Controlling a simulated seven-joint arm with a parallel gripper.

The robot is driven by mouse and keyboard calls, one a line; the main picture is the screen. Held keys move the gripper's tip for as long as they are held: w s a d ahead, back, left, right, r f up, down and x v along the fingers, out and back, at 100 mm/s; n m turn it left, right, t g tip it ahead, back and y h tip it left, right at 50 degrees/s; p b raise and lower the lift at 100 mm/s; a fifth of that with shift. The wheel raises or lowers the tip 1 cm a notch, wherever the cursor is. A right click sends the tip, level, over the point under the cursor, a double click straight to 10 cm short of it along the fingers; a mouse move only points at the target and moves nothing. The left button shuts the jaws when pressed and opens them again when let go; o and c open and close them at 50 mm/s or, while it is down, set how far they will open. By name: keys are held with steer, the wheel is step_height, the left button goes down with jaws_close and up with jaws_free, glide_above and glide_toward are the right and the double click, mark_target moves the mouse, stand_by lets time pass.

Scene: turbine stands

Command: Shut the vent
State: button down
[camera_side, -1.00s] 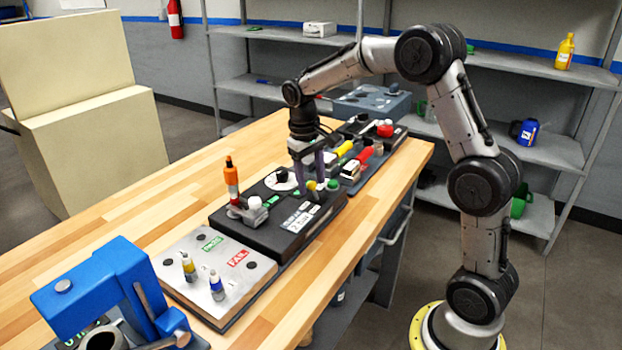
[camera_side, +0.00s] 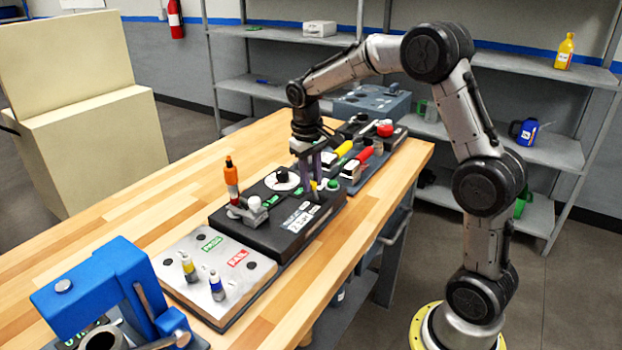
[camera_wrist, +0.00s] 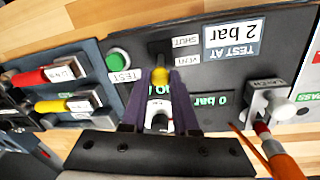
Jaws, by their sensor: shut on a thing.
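The vent valve's yellow knob (camera_wrist: 160,75) is between my gripper's fingertips (camera_wrist: 160,88) in the wrist view, and my gripper is shut on it. A dark lever part (camera_wrist: 157,48) shows beyond the knob, beside the printed labels SHUT (camera_wrist: 187,41) and VENT (camera_wrist: 187,60). In the side view my gripper (camera_side: 314,188) reaches down to the black test panel (camera_side: 270,230), and its fingers mostly cover the knob. I cannot tell exactly which label the lever lines up with.
A green TEST button (camera_wrist: 118,60) is close beside the fingers. A green display reading 0 bar (camera_wrist: 209,100) and a white latch (camera_wrist: 272,103) are on the other side. Red (camera_wrist: 30,77) and yellow (camera_wrist: 50,106) handles stand on the neighbouring panel. An orange-topped item (camera_side: 231,180) stands near the latch.

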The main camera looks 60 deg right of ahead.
mark_target(329, 205)
steer(key=s+t, duration=0.1)
steer(key=t, duration=0.1)
steer(key=s+t, duration=0.1)
steer(key=t, duration=0.1)
steer(key=shift+s+r+t, duration=0.1)
steer(key=shift+s+t, duration=0.25)
steer(key=shift+t, duration=0.05)
steer(key=shift+s+f+m+t, duration=0.15)
steer(key=shift+s+t, duration=0.25)
steer(key=shift+t, duration=0.45)
steer(key=shift+s+f+m+t, duration=0.15)
steer(key=shift+s+t, duration=0.25)
steer(key=shift+t, duration=0.45)
steer(key=shift+s+f+t, duration=0.1)
steer(key=shift+s+t, duration=0.1)
steer(key=shift+t, duration=0.2)
steer(key=shift+s+f+t, duration=0.15)
steer(key=shift+t, duration=0.15)
steer(key=c, duration=0.7)
jaws_free()
steer(key=v, duration=1.3)
steer(key=shift+s+a+r, duration=0.15)
steer(key=shift+s+r, duration=0.1)
steer(key=shift+s, duration=0.1)
